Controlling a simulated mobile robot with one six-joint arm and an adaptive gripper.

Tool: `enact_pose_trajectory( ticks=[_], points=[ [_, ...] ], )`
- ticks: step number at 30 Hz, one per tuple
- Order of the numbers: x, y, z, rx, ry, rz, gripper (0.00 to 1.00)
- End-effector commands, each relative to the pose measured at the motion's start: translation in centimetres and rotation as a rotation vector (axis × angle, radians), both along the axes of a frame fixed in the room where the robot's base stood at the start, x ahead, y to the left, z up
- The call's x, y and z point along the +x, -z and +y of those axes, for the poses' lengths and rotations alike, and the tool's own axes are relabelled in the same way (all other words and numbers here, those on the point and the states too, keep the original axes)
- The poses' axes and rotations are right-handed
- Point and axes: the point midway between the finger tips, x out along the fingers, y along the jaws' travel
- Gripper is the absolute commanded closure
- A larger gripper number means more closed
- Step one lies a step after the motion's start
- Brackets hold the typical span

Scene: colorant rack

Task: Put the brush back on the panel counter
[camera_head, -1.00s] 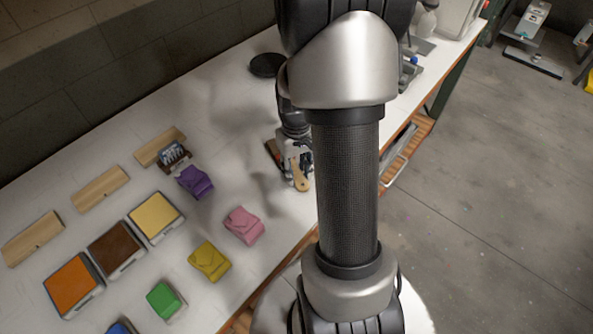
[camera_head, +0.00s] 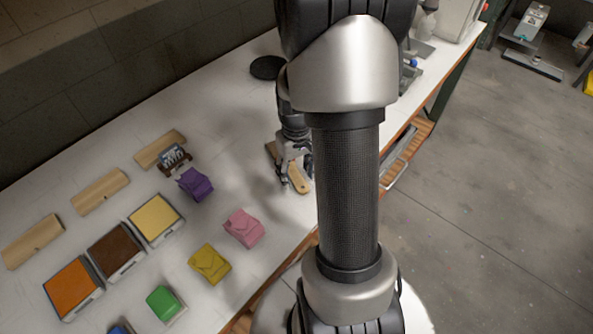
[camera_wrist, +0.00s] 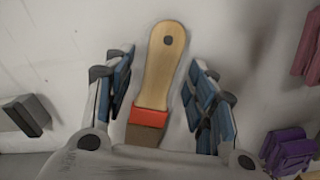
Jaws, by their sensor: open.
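The brush (camera_wrist: 160,75) has a pale wooden handle with a dark hole, a red band and dark bristles. In the wrist view it lies between my spread fingers, with a gap on both sides. The bristle end is partly hidden behind my gripper's body. In the head view the brush handle (camera_head: 299,180) shows at the white panel counter (camera_head: 235,130), just below my gripper (camera_head: 291,172). The brush appears to rest on the counter. My gripper (camera_wrist: 163,85) is open around it and touches neither side visibly.
Purple (camera_head: 195,184), pink (camera_head: 243,228), yellow (camera_head: 209,264) and green (camera_head: 164,302) pieces lie left of the gripper. Wooden blocks (camera_head: 99,191) and colour trays (camera_head: 72,287) stand farther left. A dark disc (camera_head: 266,67) lies at the back. The counter between is clear.

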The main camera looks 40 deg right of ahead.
Motion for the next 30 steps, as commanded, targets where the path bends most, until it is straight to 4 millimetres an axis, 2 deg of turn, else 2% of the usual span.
enact_pose_trajectory(
  ticks=[12, 16, 22, 26, 30],
  points=[
    [0.1, -8.4, -0.1, -0.004, 0.000, -0.005, 0.49],
    [0.1, -10.4, -0.1, -0.002, 0.000, -0.003, 0.49],
    [0.2, -12.2, 0.3, -0.004, -0.005, -0.007, 0.49],
    [0.4, -14.6, 2.6, -0.025, -0.034, -0.038, 0.49],
    [-0.1, -18.8, 7.4, -0.058, -0.094, -0.108, 0.49]
  ],
)
